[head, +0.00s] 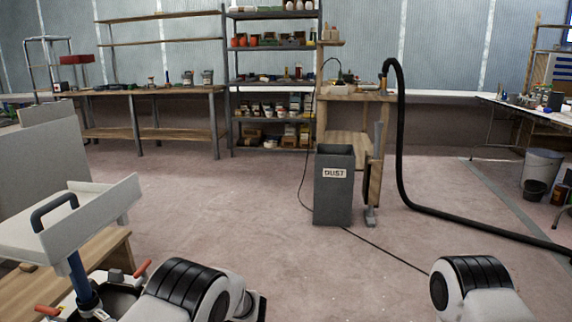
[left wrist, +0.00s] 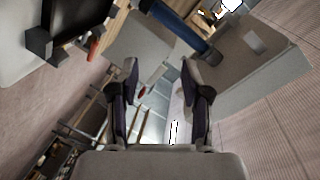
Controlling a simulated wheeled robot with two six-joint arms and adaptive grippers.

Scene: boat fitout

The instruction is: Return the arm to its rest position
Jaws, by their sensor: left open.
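In the head view my left arm (head: 188,290) comes in at the lower left, its white and black joint low in the picture. In the left wrist view my left gripper (left wrist: 160,76) is open, with its two dark fingers apart and nothing between them. My right arm (head: 472,285) shows only as a white and black joint at the bottom right of the head view. My right gripper is out of view.
A pale tray with a dark handle (head: 90,215) on a blue post (head: 80,275) stands close left of my left arm, beside a wooden bench (head: 95,262). A grey dust bin (head: 334,195) and black hose (head: 402,150) stand ahead.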

